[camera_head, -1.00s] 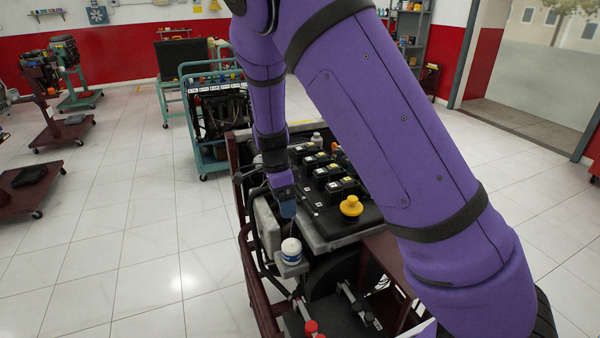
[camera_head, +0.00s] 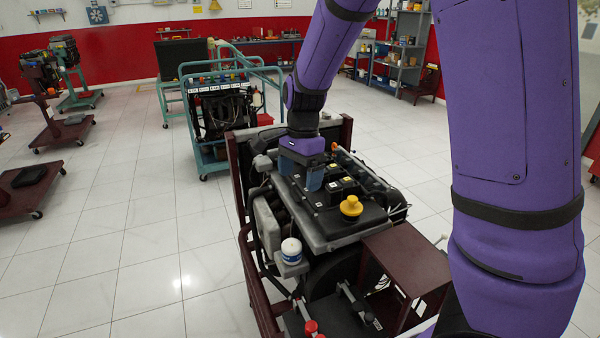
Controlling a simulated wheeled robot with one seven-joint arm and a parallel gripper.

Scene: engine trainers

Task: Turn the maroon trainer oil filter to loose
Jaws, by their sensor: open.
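The maroon trainer (camera_head: 408,262) stands in front of me, a maroon frame around a dark engine.
A yellow oil cap (camera_head: 351,206) stands up from the engine top, just right of my gripper. A red knob (camera_head: 311,327) sits at the trainer's near end. A teal trainer (camera_head: 207,121) stands behind.

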